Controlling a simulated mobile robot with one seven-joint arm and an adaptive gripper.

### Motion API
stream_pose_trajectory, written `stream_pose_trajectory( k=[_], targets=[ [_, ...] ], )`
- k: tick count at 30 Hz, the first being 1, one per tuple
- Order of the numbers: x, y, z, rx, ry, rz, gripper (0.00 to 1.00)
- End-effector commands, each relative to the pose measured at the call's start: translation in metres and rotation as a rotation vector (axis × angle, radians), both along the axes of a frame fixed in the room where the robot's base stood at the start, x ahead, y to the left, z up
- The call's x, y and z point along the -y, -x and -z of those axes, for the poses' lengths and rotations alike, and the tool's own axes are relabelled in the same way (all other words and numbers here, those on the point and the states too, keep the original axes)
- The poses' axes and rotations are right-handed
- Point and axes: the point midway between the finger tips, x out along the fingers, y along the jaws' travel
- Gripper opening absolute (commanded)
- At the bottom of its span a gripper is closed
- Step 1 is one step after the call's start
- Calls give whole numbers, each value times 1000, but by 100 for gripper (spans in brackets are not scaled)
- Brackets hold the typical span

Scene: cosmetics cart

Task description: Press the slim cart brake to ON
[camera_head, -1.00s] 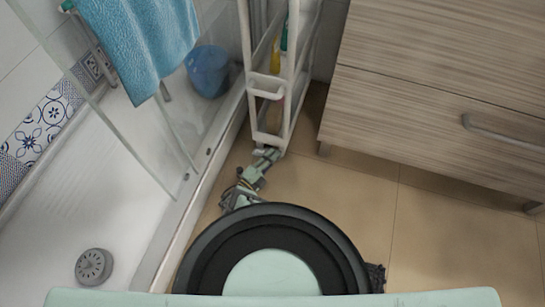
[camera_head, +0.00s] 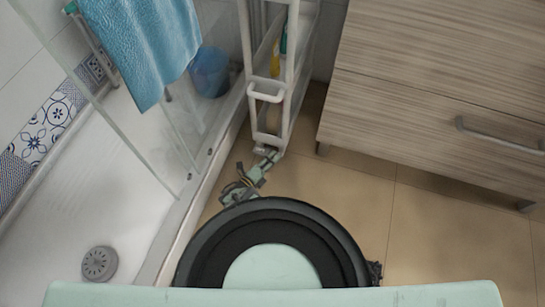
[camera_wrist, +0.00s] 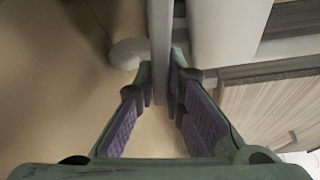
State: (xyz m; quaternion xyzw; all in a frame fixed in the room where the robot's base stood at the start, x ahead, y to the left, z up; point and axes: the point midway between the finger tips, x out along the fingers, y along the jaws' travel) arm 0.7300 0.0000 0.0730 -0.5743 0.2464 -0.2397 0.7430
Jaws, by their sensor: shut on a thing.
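The slim cart (camera_head: 262,137) is a tall white frame with shelves, standing between the shower edge and the wooden drawer unit. My gripper (camera_head: 270,152) reaches its near foot, low above the floor. In the wrist view, my gripper (camera_wrist: 163,75) is shut on a thin pale upright strip (camera_wrist: 160,35) of the cart, with a purple-padded finger on each side. A pale rounded piece (camera_wrist: 128,53) sits just left of the strip. I cannot tell which part is the brake or what setting it shows; the fingers hide some of the cart's foot.
The wooden drawer unit (camera_head: 430,90) stands close on the right. The glass shower screen and raised shower edge (camera_head: 190,215) bound the left. A blue towel (camera_head: 145,45) hangs there, and a blue bucket (camera_head: 209,72) stands behind the glass. Tan floor (camera_head: 335,195) is clear at front right.

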Motion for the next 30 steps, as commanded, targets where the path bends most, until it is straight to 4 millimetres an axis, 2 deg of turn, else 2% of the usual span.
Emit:
stream_pose_trajectory(
  k=[14, 15, 23, 30],
  targets=[
    [0, 1, 1, 7, -20, 1, 0],
    [0, 1, 1, 7, -20, 1, 11],
    [0, 0, 1, 6, -20, 0, 29],
    [0, 0, 1, 6, -19, 0, 30]
  ],
)
